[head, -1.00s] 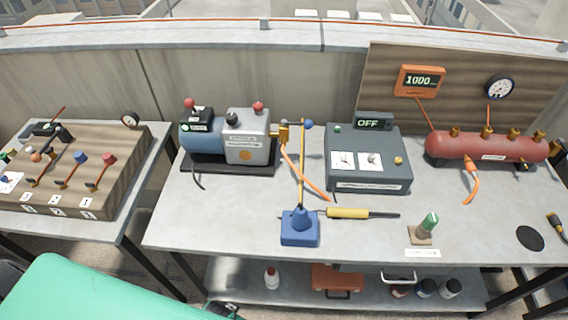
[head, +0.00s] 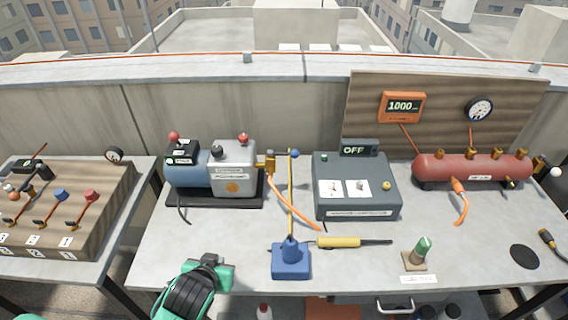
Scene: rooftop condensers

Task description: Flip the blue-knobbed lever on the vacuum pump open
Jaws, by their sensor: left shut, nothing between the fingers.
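The vacuum pump (head: 233,166) stands on a dark base at the left of the grey bench. A brass valve (head: 267,166) is on its right side, and the lever's blue knob (head: 294,154) sticks out to the right from it. An upright yellow rod passes very close to the knob in the picture; I cannot tell their distance. My left gripper (head: 211,259) is shut and empty, over the bench's front edge, in front of the pump and well short of the valve. My right gripper is not in view.
The yellow rod (head: 290,205) rises from a blue base (head: 291,262). An orange hose (head: 290,205) runs below the valve. A yellow-handled tool (head: 338,242) lies right of the base. A grey control box (head: 356,186) reading OFF stands right. Bench between pump and gripper is clear.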

